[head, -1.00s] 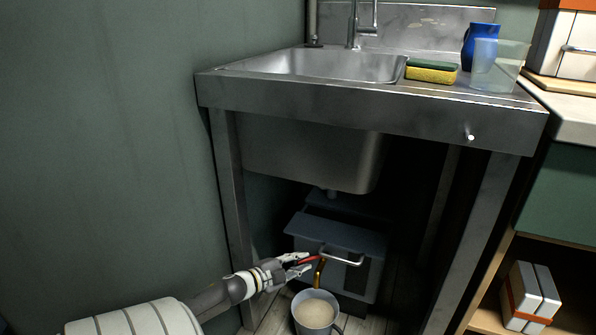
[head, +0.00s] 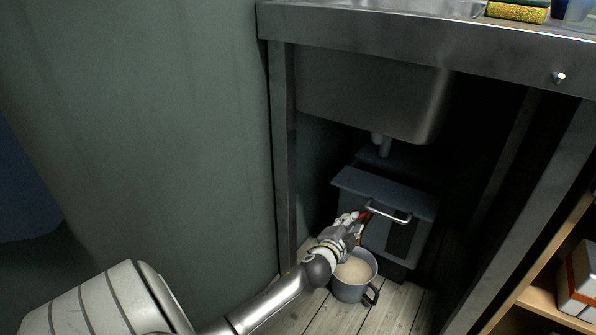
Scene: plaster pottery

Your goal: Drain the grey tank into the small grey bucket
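The grey tank (head: 349,186) stands on the floor under the sink, with a lid and a metal handle (head: 388,212) on its front. A small red tap lever (head: 366,215) shows at its left front. The small grey bucket (head: 349,292) stands upright on the floor before the tank and holds pale beige liquid (head: 354,269). My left gripper (head: 356,224) is at the red lever, above the bucket's back left rim. Its fingers overlap the lever, so I cannot tell whether they grip it. The brass spout is mostly hidden behind the gripper. My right gripper is out of view.
The steel sink basin (head: 370,95) and its drain pipe (head: 381,143) hang above the tank. Sink legs (head: 283,160) stand on both sides. A wooden shelf (head: 545,300) with a boxed item is at the right. Bare floorboards (head: 395,305) lie right of the bucket.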

